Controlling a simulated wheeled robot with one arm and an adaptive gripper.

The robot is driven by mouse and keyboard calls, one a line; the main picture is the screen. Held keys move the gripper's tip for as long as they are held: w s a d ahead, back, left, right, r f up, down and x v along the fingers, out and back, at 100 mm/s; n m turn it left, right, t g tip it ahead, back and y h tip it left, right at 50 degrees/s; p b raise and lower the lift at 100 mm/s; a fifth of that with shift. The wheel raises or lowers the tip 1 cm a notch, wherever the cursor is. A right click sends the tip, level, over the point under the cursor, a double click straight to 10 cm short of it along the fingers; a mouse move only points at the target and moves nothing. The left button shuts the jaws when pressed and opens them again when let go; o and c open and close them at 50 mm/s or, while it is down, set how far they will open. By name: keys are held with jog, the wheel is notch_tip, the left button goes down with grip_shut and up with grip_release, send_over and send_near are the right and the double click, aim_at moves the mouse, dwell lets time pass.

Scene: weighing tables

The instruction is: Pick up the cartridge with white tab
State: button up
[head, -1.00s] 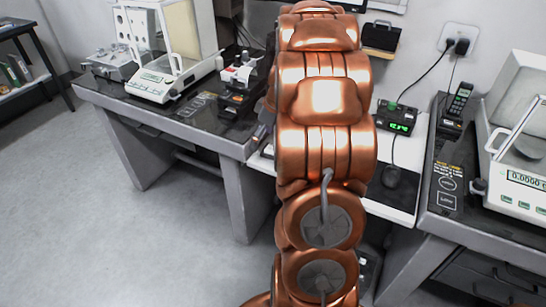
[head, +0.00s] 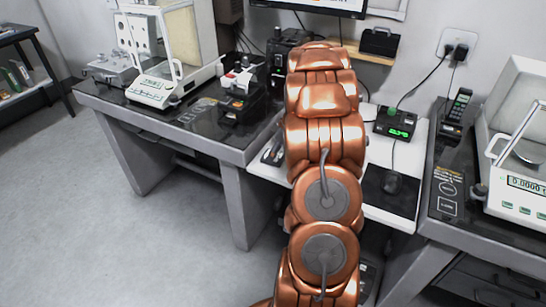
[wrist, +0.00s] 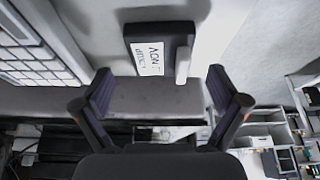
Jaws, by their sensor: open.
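A dark block with a white printed label and a white tab at its right side, which looks like the cartridge (wrist: 135,52), shows in the wrist view at the upper middle. My gripper (wrist: 160,88) is open, with its two dark fingers spread left and right just below the cartridge in the picture. Nothing is between the fingers, and they do not appear to touch the cartridge. In the head view my copper arm covers the middle of the desk, and I cannot make out the gripper or the cartridge there.
A white keyboard (wrist: 32,50) lies left of the cartridge. A balance (head: 165,60) and a dark device (head: 240,95) stand on the left table.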

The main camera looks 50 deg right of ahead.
jog(key=shift+x, duration=0.95)
jog(key=shift+r, duration=0.1)
jog(key=c, duration=1.3)
jog(key=shift+o, duration=0.2)
jog(key=shift+r+b, duration=0.4)
jog(key=shift+r, duration=1.35)
jog(key=s+a+r+b, duration=0.1)
jog(key=s+a+b, duration=0.1)
jog(key=s+a, duration=0.9)
jog(key=shift+s+a+r, duration=0.15)
jog(key=shift+r, duration=0.1)
